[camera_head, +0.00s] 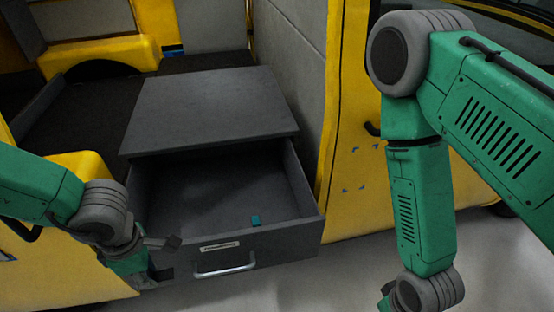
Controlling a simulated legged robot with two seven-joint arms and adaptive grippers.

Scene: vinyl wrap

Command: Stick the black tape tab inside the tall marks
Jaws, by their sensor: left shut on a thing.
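My left gripper (153,258) is at the left end of the open drawer's front. It is shut on a small dark piece, which looks like the black tape tab (165,273); its outline is hard to make out against the dark drawer. Several small blue-grey marks (355,149) are on the yellow body panel right of the drawer. They sit at the corners of a tall shape, and the area between them is bare yellow. My right arm hangs down at the right, and its gripper is mostly cut off by the bottom edge.
A grey drawer (290,237) with a metal handle (224,268) and a pale label (220,247) stands open. A small teal block (255,221) lies inside. The yellow vehicle panel (350,215) rises to its right. Grey floor (330,275) is clear below.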

